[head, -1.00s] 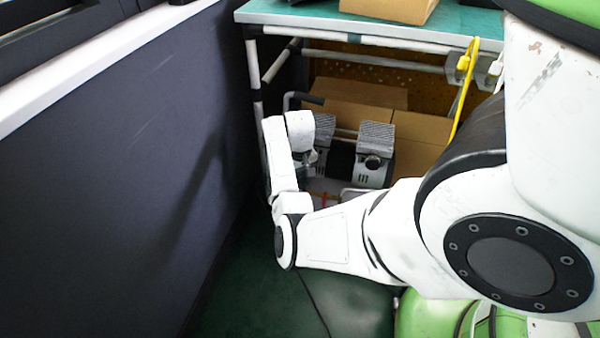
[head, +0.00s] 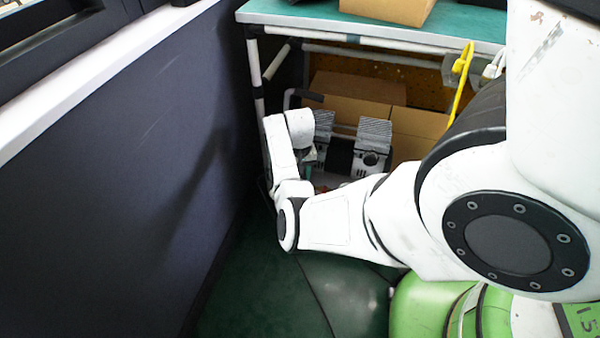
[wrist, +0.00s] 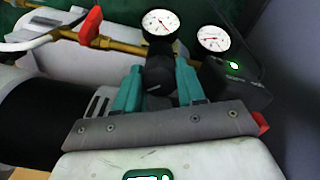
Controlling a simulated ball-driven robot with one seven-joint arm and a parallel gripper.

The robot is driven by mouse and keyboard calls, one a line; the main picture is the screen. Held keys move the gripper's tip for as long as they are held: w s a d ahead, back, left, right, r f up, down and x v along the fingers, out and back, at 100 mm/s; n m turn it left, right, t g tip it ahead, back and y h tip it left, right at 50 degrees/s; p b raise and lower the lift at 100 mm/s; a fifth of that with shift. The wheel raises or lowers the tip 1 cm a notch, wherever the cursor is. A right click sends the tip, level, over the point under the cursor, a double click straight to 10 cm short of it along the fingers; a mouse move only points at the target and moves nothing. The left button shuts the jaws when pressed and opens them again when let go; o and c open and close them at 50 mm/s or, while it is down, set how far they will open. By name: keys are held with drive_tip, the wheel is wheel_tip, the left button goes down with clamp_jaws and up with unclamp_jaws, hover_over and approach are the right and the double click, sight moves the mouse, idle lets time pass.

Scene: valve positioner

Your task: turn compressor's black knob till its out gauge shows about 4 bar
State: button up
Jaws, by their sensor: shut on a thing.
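In the wrist view my gripper (wrist: 160,72) has its two teal fingers on either side of the black knob (wrist: 157,78), shut on it. Two round white gauges with needles sit beyond the knob: one gauge (wrist: 160,22) straight behind it and another gauge (wrist: 213,39) to the right. Their scales are too small to read, and I cannot tell which is the out gauge. The compressor (head: 371,160) stands under the bench in the head view. There my arm hides the knob, and the gauges cannot be made out.
A red lever (wrist: 90,25) on brass piping is left of the knob. A black box (wrist: 236,75) with a green light is at the right. The bench (head: 370,36) is above the compressor, cardboard boxes (head: 420,125) behind it. A dark wall (head: 120,180) runs close on the left.

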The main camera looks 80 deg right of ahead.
drive_tip(key=o, duration=0.8)
wheel_tip(320, 180, up, 11)
drive_tip(key=p, duration=0.5)
drive_tip(key=shift+f, duration=0.15)
drive_tip(key=shift+a, duration=0.1)
